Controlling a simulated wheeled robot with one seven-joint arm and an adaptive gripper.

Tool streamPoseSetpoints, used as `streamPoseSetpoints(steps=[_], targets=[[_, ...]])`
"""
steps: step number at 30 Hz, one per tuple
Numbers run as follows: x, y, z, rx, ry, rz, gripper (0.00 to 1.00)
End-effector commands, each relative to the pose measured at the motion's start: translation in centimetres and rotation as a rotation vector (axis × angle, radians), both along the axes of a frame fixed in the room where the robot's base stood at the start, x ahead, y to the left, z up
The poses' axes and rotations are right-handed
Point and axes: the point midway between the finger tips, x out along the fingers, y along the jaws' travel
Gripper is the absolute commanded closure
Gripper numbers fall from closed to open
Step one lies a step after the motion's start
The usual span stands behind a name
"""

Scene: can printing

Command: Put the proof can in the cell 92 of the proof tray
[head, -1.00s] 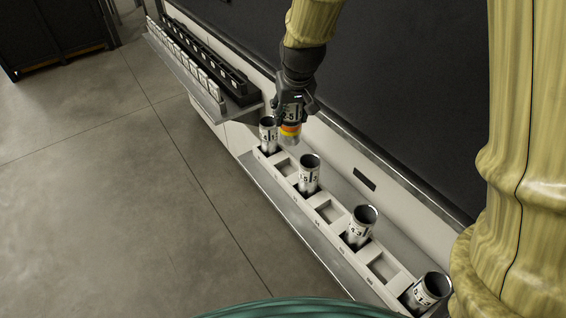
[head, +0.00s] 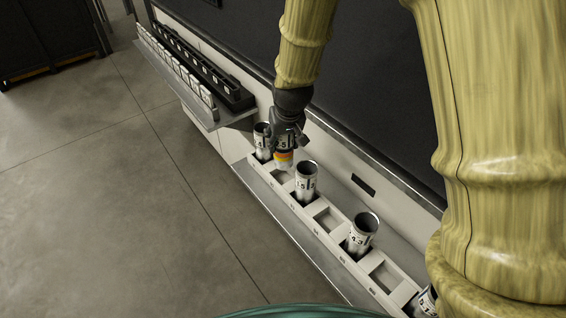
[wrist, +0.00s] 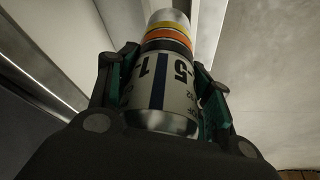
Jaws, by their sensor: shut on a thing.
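My gripper (head: 284,142) is shut on the proof can (head: 284,158), a silver can with a white label and orange and yellow bands. The can also shows in the wrist view (wrist: 162,80) between the two fingers, its banded end away from the palm. In the head view it hangs at the far end of the proof tray (head: 311,225), over or just above an empty cell between two standing cans. Whether its lower end touches the tray cannot be told. The cell numbers on the tray's front are too small to read.
Standing cans fill other cells: one at the far end (head: 261,142), one just nearer (head: 306,182), one in the middle (head: 361,235), and one at the near end (head: 427,300). Empty cells lie between them. A shelf (head: 205,113) with a black rack and white blocks is beyond.

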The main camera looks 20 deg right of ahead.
Motion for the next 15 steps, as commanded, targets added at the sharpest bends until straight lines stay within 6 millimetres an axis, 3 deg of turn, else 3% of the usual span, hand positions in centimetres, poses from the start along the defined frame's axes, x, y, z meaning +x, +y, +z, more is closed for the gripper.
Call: streamPoseSetpoints(steps=[6, 15], targets=[[-0.1, 0.0, -2.4, 0.000, 0.003, 0.000, 0.64], [-0.1, 0.0, -3.9, 0.000, 0.003, 0.000, 0.64]])
